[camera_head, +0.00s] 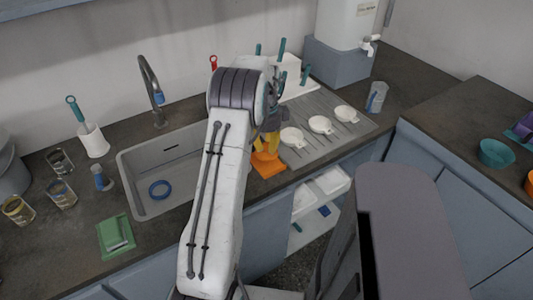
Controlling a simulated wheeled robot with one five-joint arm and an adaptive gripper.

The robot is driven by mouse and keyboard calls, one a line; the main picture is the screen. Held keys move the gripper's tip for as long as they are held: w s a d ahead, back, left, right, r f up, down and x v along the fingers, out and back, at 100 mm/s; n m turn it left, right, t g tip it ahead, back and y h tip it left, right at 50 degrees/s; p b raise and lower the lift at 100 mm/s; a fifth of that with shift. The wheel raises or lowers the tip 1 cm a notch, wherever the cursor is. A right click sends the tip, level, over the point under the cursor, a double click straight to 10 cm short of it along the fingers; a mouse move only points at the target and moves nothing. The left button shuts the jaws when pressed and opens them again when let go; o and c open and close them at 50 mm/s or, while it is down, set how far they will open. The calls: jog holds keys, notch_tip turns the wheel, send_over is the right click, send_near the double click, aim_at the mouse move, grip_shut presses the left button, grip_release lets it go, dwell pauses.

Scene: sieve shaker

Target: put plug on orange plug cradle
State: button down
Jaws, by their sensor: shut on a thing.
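My gripper (271,122) is at the right edge of the sink, partly hidden behind my own white arm. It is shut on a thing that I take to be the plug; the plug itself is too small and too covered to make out. The orange plug cradle (268,165) sits on the counter between the sink and the grey draining area, just below my gripper in the picture. Yellow-orange parts show between the gripper and the cradle. I cannot tell whether the held thing touches the cradle.
White round dishes (320,124) lie on the ribbed drainer to the right. A metal cup (377,97) and a white tank (345,22) stand farther right.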

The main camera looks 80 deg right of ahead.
aim_at(267, 151)
jog(key=shift+f, duration=2)
jog(key=shift+f, duration=0.15)
jog(key=c, duration=1.2)
grip_release()
notch_tip(267, 151, up, 12)
jog(key=shift+r+p, duration=0.2)
jog(key=shift+p, duration=0.15)
jog(key=shift+w, duration=0.1)
